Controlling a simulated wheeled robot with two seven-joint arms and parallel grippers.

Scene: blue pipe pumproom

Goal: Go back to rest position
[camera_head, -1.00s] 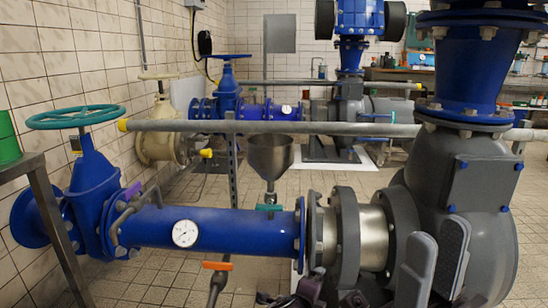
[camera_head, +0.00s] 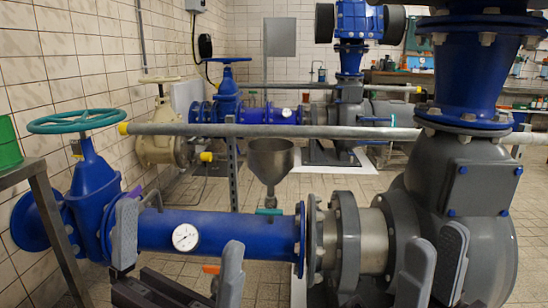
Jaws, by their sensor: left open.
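My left gripper (camera_head: 180,228) is open at the lower left, its two grey fingers wide apart. They show in front of the blue horizontal pipe with the white gauge (camera_head: 185,238). I see nothing held between them. My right gripper (camera_head: 440,238) is at the lower right, in front of the large grey pump housing (camera_head: 482,190). Its two grey fingers stand close together in the picture, and the angle hides how far apart they are. I see nothing held in it.
A blue valve with a green handwheel (camera_head: 80,120) stands at the left. A grey metal funnel (camera_head: 270,158) stands behind the blue pipe. A long grey pipe (camera_head: 290,131) crosses behind. A green can (camera_head: 8,143) sits on a stand at the left edge.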

